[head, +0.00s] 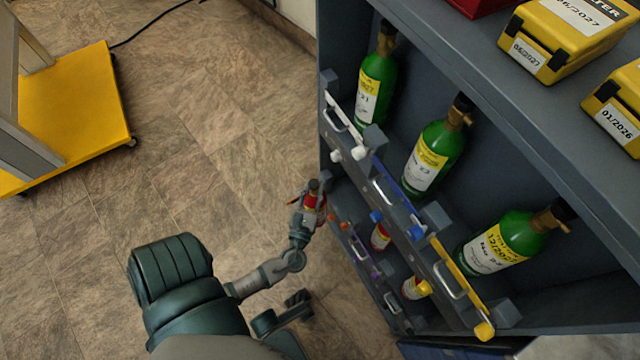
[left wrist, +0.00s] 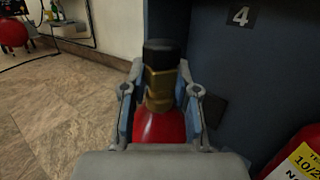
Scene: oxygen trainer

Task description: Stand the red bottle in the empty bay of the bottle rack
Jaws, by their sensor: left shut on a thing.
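The red bottle (left wrist: 158,128), with a brass neck and black cap, is upright between the fingers of my left gripper (left wrist: 160,98) in the left wrist view. My left gripper (head: 310,198) is shut on it, and the red bottle (head: 311,203) shows beside the left end of the bottle rack (head: 421,228) at its lower row. In the left wrist view a grey-blue panel marked 4 (left wrist: 240,17) stands just behind and right of the bottle. The inside of the bay there is largely hidden in the head view. My right gripper is not in view.
Three green bottles (head: 433,155) stand in the upper row. Other red bottles (head: 380,237) stand in the lower row, behind bars with coloured knobs. Yellow cases (head: 565,35) lie on top. A yellow cart (head: 75,105) stands at left. The floor between is clear.

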